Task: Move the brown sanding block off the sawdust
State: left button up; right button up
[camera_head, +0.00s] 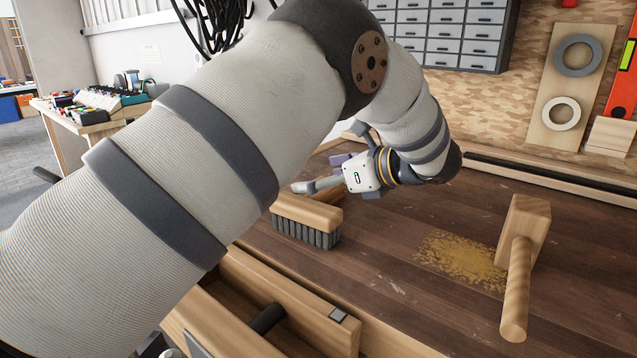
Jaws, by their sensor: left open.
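The sawdust (460,260) is a yellow patch on the dark workbench top (400,285), right of centre. My left gripper (314,180) is open, pointing left above the bench, well left of the sawdust. It is over or just behind a wooden brush with dark bristles (306,222); I cannot tell whether they touch. My right gripper is not in view.
A wooden vise (285,300) is at the bench's front edge, below the brush. A board with two tape rolls (561,85) stands at the back right, and grey drawers (445,35) behind. The bench between brush and sawdust is clear.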

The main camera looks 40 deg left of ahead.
pick_arm(q)
jog(key=v, duration=0.5)
jog(key=b+v, duration=0.1)
jog(key=v, duration=0.4)
jog(key=shift+d+f, duration=0.1)
jog(key=shift+d, duration=0.25)
jog(key=shift+d+r, duration=0.3)
jog(key=shift+d, duration=0.1)
